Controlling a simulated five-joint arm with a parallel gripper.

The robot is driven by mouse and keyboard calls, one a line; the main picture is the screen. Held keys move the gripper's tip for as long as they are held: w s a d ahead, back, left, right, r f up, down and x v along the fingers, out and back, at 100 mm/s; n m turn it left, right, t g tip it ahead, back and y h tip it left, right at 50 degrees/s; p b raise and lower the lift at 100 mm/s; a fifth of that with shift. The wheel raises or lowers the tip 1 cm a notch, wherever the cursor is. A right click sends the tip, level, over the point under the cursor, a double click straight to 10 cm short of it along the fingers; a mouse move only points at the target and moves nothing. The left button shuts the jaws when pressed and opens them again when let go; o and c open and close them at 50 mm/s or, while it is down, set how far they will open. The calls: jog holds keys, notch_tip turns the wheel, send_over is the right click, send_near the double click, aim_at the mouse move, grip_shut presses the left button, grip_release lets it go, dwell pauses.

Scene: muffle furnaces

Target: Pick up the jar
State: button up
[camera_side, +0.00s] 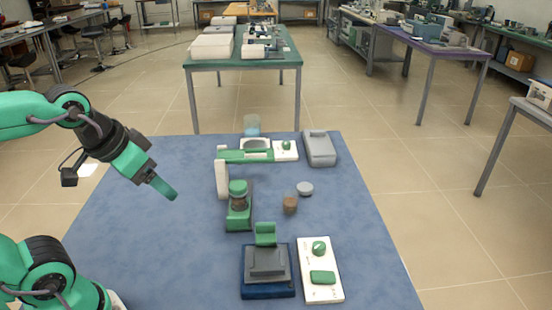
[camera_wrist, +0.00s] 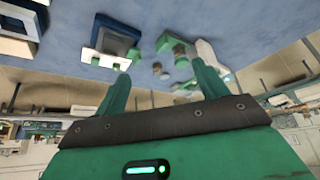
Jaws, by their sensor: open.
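My gripper (camera_side: 164,187) is open and empty, raised above the left part of the blue table. In the wrist view the jaws of my gripper (camera_wrist: 163,86) stand wide apart with nothing between them. A small brown round container (camera_side: 290,204), perhaps the jar, stands on the table well to the right of my gripper. It shows small beyond the fingertips in the wrist view (camera_wrist: 157,68). A green-topped vessel (camera_side: 238,194) with a dark middle sits on the green base of a white-and-green device; I cannot tell for certain which one is the jar.
A small grey disc (camera_side: 305,188) lies just behind the brown container. The white-and-green device (camera_side: 222,178) stands between my gripper and it. A dark blue-and-grey device (camera_side: 268,270) and a white panel (camera_side: 321,284) are in front. A grey box (camera_side: 319,148) is behind. The table's left is clear.

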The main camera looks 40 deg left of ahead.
jog(key=n+g, duration=0.5)
jog(key=n, duration=0.1)
send_over(238, 185)
jog(key=f, duration=1)
jog(key=shift+s+d, duration=0.1)
jog(key=shift+s, duration=0.25)
jog(key=shift+w+f+g, duration=0.3)
jog(key=shift+f, duration=4.15)
